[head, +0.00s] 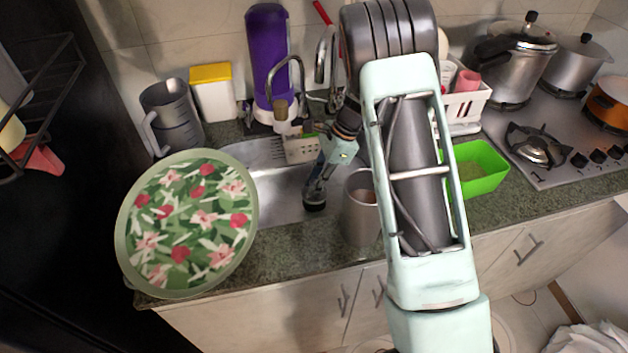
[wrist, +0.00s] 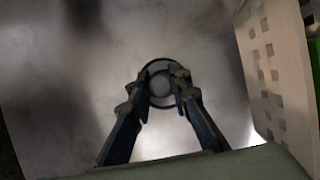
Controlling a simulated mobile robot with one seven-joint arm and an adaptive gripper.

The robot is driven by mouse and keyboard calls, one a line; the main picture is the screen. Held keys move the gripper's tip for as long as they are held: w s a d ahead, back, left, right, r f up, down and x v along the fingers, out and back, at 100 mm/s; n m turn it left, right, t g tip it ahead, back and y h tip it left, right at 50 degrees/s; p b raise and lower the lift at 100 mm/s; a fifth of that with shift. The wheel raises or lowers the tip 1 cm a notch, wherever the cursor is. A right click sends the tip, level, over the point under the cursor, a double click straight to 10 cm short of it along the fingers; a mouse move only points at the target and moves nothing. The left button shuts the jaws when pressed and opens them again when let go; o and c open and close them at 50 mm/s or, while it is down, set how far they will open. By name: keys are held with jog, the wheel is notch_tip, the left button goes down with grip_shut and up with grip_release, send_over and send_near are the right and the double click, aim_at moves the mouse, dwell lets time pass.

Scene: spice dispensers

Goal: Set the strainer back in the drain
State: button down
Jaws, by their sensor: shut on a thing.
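My gripper (head: 316,190) points down into the metal sink (head: 275,195). In the wrist view its two fingers (wrist: 161,90) are closed in on a small round piece with a dark rim and grey middle, which I take to be the strainer (wrist: 160,83). The strainer is very small in the head view, at the fingertips low in the basin. The drain opening cannot be made out apart from the strainer and fingers. Whether the strainer touches the sink floor I cannot tell.
A white perforated caddy (wrist: 265,65) stands close to the right of the fingers. A metal cup (head: 360,212) stands right of the gripper. A floral round tray (head: 187,222) is at left, and a green bin (head: 478,170) at right. Taps rise behind the sink.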

jog(key=shift+f, duration=0.45)
jog(key=shift+f+b, duration=0.9)
jog(key=shift+f, duration=0.35)
jog(key=c, duration=1.7)
grip_release()
jog(key=shift+r, duration=0.15)
jog(key=v, duration=1.2)
